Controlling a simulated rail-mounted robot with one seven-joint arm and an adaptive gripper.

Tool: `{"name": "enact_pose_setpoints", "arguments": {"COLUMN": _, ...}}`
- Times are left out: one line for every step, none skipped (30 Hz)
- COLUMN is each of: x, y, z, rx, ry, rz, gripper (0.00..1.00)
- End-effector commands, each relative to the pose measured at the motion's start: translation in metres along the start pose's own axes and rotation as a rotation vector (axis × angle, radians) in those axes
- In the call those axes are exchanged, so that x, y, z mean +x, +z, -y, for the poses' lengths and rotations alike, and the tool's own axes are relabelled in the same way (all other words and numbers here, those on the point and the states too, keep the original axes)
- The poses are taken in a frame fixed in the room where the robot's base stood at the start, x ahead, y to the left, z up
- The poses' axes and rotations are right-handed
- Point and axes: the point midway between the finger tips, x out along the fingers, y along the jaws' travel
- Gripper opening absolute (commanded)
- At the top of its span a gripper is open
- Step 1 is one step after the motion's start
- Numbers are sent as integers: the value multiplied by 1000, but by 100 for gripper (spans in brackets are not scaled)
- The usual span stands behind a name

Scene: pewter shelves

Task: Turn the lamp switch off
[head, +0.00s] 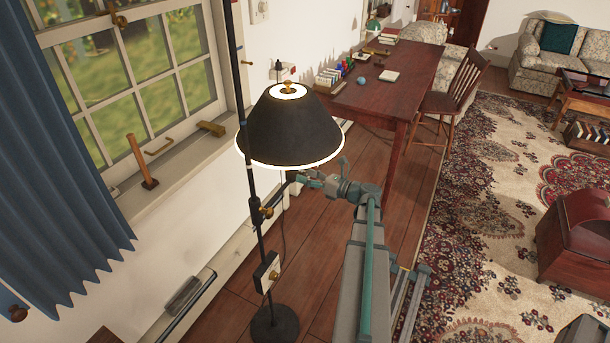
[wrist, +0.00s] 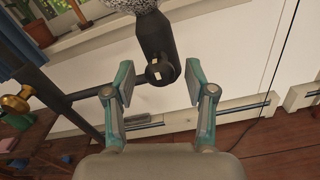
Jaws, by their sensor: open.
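The floor lamp has a black shade (head: 290,128) with glowing rims, so it is lit. Its black pole (wrist: 55,95) shows at the left in the wrist view, with a brass knob (wrist: 15,103) on it. A side rod joins the pole to a black socket (wrist: 155,35) below a speckled pale bulb (wrist: 138,6). A round black knob with a small white mark (wrist: 160,70), seemingly the switch, faces the camera. My gripper (wrist: 160,78) is open, its fingers on either side of the knob. Contact cannot be told. In the head view my gripper is small below the shade.
The window sill (head: 165,165) and blue curtain (head: 55,170) are left. A wooden desk (head: 385,95) and chair (head: 460,95) stand behind. Open rug (head: 490,180) lies right.

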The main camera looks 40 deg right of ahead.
Motion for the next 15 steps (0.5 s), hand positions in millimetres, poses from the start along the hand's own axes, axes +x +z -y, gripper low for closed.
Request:
{"name": "enact_pose_setpoints", "arguments": {"x": 4, "y": 0, "z": 0, "rx": 0, "ry": 0, "rz": 0, "gripper": 55}}
{"name": "enact_pose_setpoints", "arguments": {"x": 6, "y": 0, "z": 0, "rx": 0, "ry": 0, "rz": 0, "gripper": 55}}
{"name": "enact_pose_setpoints", "arguments": {"x": 7, "y": 0, "z": 0, "rx": 0, "ry": 1, "rz": 0, "gripper": 55}}
{"name": "enact_pose_setpoints", "arguments": {"x": 8, "y": 0, "z": 0, "rx": 0, "ry": 1, "rz": 0, "gripper": 55}}
{"name": "enact_pose_setpoints", "arguments": {"x": 9, "y": 0, "z": 0, "rx": 0, "ry": 1, "rz": 0, "gripper": 55}}
{"name": "enact_pose_setpoints", "arguments": {"x": 9, "y": 0, "z": 0, "rx": 0, "ry": 1, "rz": 0, "gripper": 55}}
{"name": "enact_pose_setpoints", "arguments": {"x": 9, "y": 0, "z": 0, "rx": 0, "ry": 0, "rz": 0, "gripper": 55}}
{"name": "enact_pose_setpoints", "arguments": {"x": 9, "y": 0, "z": 0, "rx": 0, "ry": 0, "rz": 0, "gripper": 55}}
{"name": "enact_pose_setpoints", "arguments": {"x": 9, "y": 0, "z": 0, "rx": 0, "ry": 0, "rz": 0, "gripper": 55}}
{"name": "enact_pose_setpoints", "arguments": {"x": 9, "y": 0, "z": 0, "rx": 0, "ry": 0, "rz": 0, "gripper": 55}}
{"name": "enact_pose_setpoints", "arguments": {"x": 9, "y": 0, "z": 0, "rx": 0, "ry": 0, "rz": 0, "gripper": 55}}
{"name": "enact_pose_setpoints", "arguments": {"x": 9, "y": 0, "z": 0, "rx": 0, "ry": 0, "rz": 0, "gripper": 55}}
{"name": "enact_pose_setpoints", "arguments": {"x": 9, "y": 0, "z": 0, "rx": 0, "ry": 0, "rz": 0, "gripper": 52}}
{"name": "enact_pose_setpoints", "arguments": {"x": 9, "y": 0, "z": 0, "rx": 0, "ry": 0, "rz": 0, "gripper": 47}}
{"name": "enact_pose_setpoints", "arguments": {"x": 9, "y": 0, "z": 0, "rx": 0, "ry": 0, "rz": 0, "gripper": 40}}
